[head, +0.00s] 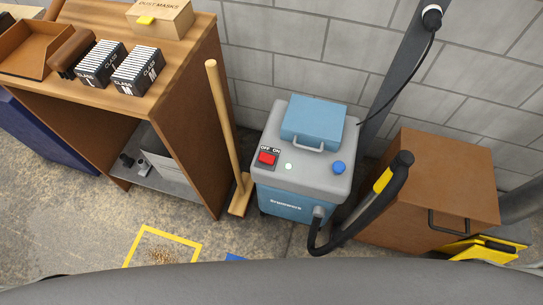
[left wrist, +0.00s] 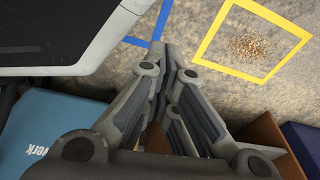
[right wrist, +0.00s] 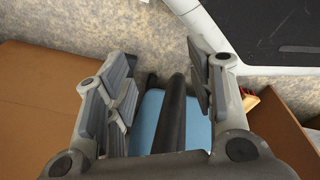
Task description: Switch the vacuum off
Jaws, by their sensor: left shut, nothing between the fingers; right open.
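The vacuum (head: 320,200) is a blue and grey box standing on the floor against the wall. A red switch (head: 267,158) sits on its grey top under an OFF ON label; I cannot tell which side is pressed. A small pale light (head: 289,166) glows beside it. My left gripper (left wrist: 178,55) is shut and empty, above the floor beside the vacuum's blue body (left wrist: 45,130). My right gripper (right wrist: 165,65) is open; a black hose (right wrist: 172,120) and blue surface show beyond its fingers. Neither gripper shows in the head view.
A wooden shelf (head: 190,90) with boxes stands left of the vacuum, a broom (head: 223,120) between them. The hose (head: 370,208) with its yellow-banded handle rises at the right, before a brown cabinet (head: 420,190). A yellow floor square (head: 187,240) holds debris.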

